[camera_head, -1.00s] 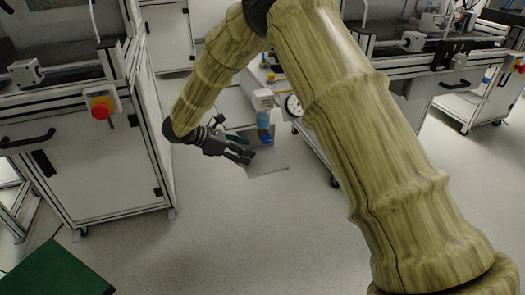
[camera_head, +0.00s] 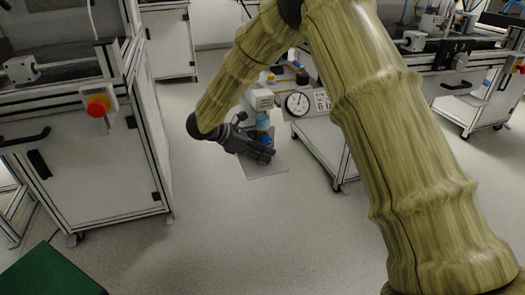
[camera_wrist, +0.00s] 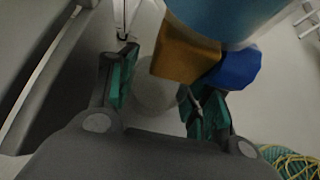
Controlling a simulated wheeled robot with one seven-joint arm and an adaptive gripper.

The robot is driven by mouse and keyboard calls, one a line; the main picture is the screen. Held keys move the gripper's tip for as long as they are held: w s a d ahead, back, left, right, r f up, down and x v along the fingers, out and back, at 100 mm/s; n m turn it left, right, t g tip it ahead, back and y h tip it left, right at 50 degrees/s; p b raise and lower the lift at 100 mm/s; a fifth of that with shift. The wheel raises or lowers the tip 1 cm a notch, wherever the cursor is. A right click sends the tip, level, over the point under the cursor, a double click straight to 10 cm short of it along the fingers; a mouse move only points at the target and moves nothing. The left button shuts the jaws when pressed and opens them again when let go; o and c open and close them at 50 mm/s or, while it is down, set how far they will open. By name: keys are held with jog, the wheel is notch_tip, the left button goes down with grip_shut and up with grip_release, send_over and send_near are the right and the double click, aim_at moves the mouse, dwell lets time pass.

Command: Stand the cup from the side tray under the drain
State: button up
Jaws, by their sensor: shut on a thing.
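My gripper (camera_head: 262,152) reaches in from the left, beside the blue bowl unit (camera_head: 262,121) on the front of the cart. In the wrist view its green-padded fingers (camera_wrist: 160,96) are shut on a pale, round cup (camera_wrist: 155,92), mostly hidden in shadow. The brass-coloured drain (camera_wrist: 184,52) hangs from the blue bowl (camera_wrist: 225,14), with a blue knob (camera_wrist: 235,70) beside it. The drain appears just above and beyond the cup; whether they line up is unclear. The cup cannot be made out in the head view.
A grey plate (camera_head: 268,171) lies below the bowl unit. A round gauge (camera_head: 298,104) is right of it on the cart. A cabinet with a red button (camera_head: 97,105) stands left, with clear floor between. Green and yellow strands (camera_wrist: 290,162) show low right in the wrist view.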

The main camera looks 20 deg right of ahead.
jog(key=shift+f, duration=0.1)
jog(key=o, duration=1)
jog(key=shift+r, duration=0.2)
jog(key=p+v, duration=0.3)
jog(key=v, duration=0.9)
jog(key=shift+p, duration=0.3)
